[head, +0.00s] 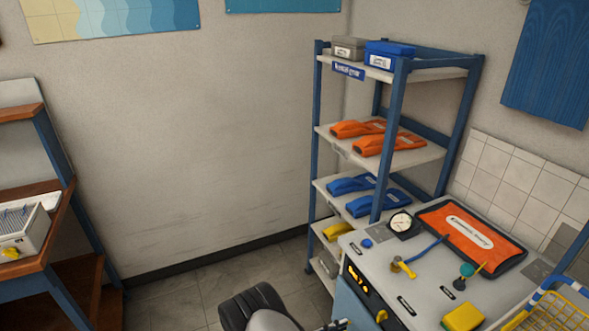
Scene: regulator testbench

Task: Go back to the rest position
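A black and grey rounded part at the bottom centre looks like a piece of my arm. My gripper does not show clearly, so its fingers and anything in them cannot be seen. The testbench (424,296) stands at the lower right with a light grey top. On it are a round pressure gauge (401,222), an orange panel with a white label (470,238), a brass-coloured fitting with a blue hose (402,267), a small teal knob (466,270) and a yellow block (463,317).
A blue-framed shelf (398,140) behind the bench holds orange fins (388,145), blue fins (372,205) and boxes on top. A wooden stand (22,265) with a grey device is at the left. A yellow wire basket (560,312) sits at the lower right. Floor (185,300) between is clear.

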